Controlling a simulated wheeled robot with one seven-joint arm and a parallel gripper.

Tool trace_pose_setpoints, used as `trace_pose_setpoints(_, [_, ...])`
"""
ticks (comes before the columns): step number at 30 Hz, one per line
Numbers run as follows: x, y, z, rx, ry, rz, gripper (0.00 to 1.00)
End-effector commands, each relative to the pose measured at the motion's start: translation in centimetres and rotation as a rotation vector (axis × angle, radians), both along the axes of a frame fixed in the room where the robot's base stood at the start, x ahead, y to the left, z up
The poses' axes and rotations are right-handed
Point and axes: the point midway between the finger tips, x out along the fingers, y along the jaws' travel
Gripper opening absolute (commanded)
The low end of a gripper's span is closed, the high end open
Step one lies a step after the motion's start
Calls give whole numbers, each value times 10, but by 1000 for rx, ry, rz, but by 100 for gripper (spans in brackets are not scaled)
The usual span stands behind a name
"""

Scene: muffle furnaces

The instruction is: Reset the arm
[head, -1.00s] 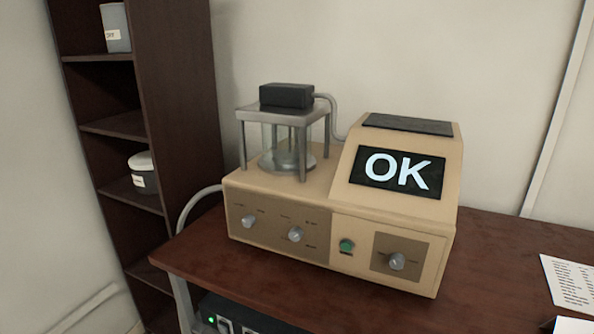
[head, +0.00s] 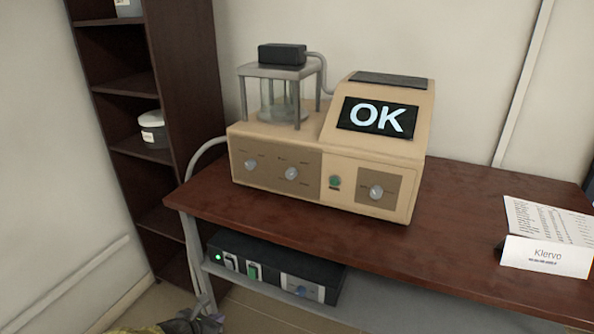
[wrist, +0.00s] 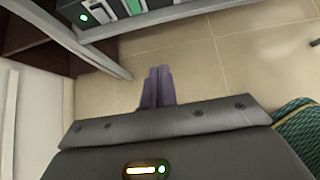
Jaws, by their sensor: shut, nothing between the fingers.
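My gripper shows in the wrist view (wrist: 157,88), with its two purple-grey fingers together and nothing between them. It points toward the tiled floor, below the table's lower shelf. In the head view, what looks like part of my arm (head: 195,322) shows at the bottom left edge, low in front of the table, with its fingers not clear. The beige machine (head: 372,160) stands on the table, its screen reading "OK". My gripper is well apart from it.
The brown table (head: 470,220) carries a paper sheet and a "Klervo" card (head: 545,255) at right. A black box (head: 270,268) with a green light sits on the lower shelf. A dark shelf unit (head: 180,80) stands at left. Floor tiles below are mostly clear.

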Motion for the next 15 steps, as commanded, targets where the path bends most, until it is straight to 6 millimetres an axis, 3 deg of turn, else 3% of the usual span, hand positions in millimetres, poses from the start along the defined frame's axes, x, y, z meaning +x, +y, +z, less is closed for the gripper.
trace_pose_setpoints(3, [1,-2,0,0,0,-4,0])
trace_pose_setpoints(15, [14,-58,14,155,43,-255,0])
